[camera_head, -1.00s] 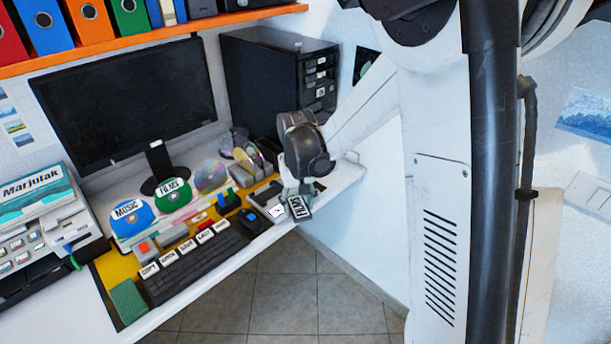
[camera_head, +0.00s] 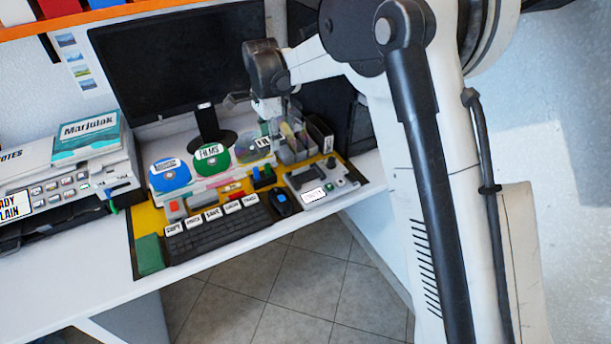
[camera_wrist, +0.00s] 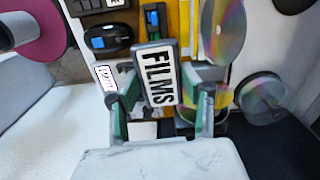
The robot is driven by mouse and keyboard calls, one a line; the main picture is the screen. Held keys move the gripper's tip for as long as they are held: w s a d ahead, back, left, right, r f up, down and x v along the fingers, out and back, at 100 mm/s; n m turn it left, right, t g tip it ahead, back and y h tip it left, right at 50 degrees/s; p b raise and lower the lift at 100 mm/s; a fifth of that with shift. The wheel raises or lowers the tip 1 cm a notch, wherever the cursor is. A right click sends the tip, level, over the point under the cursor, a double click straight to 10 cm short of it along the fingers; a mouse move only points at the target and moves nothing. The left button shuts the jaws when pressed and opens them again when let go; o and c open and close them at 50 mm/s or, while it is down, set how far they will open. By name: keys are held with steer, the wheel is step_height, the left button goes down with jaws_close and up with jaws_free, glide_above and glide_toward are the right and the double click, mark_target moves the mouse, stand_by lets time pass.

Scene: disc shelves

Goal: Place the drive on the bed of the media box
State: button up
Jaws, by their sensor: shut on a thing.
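The drive (camera_wrist: 158,72) is a dark slab with a white plate reading FILMS. My gripper (camera_wrist: 160,88) is shut on it, with one finger on each side. In the head view my gripper (camera_head: 266,112) hangs over the back of the yellow mat, with part of the drive (camera_head: 264,143) showing below it, beside the grey divided holder. I cannot tell whether the drive touches anything beneath. No box labelled as the media box is readable. A grey unit with a white label (camera_head: 316,187) lies at the mat's right; the label also shows in the wrist view (camera_wrist: 105,76).
The divided holder (camera_head: 292,154) and a dark upright case (camera_head: 320,136) stand close right of the drive. Labelled discs, music (camera_head: 169,174) and films (camera_head: 212,158), stand to the left. The keyboard (camera_head: 217,230) lies in front. The monitor (camera_head: 180,60) rises behind.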

steer(key=shift+a, duration=0.55)
glide_above(306, 176)
steer(key=shift+m, duration=0.3)
step_height(306, 176, down, 7)
steer(key=shift+r+b, duration=0.1)
steer(key=shift+b, duration=0.35)
steer(key=shift+f, duration=2)
steer(key=shift+w+f+b, duration=0.1)
steer(key=shift+b, duration=0.2)
steer(key=shift+f, duration=0.1)
steer(key=o, duration=1.3)
steer(key=shift+c, duration=0.2)
steer(key=shift+r, duration=0.2)
